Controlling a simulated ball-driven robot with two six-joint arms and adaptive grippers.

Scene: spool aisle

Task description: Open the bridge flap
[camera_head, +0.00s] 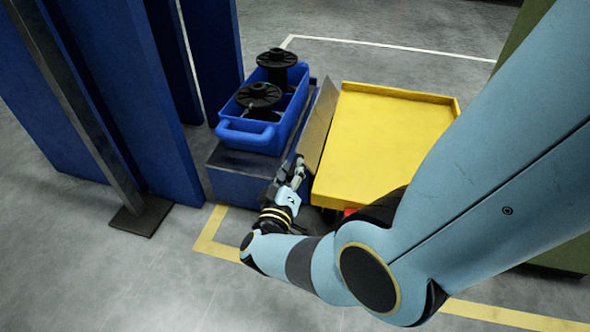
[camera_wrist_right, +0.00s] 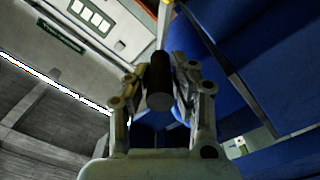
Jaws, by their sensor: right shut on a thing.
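The bridge flap (camera_head: 318,125) is a flat grey-tan plate between the blue stand and the yellow tray. It stands tilted up along the tray's left side. My right gripper (camera_head: 297,172) is at the flap's near lower end. In the right wrist view its two fingers (camera_wrist_right: 159,75) are shut on a dark cylindrical handle (camera_wrist_right: 158,82). The joint between handle and flap is hidden. My left gripper is not in view.
A yellow tray (camera_head: 385,130) sits right of the flap. A blue stand (camera_head: 235,170) carries a blue crate (camera_head: 250,136) with black spools (camera_head: 258,95). Blue uprights and a grey post (camera_head: 85,120) stand at left.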

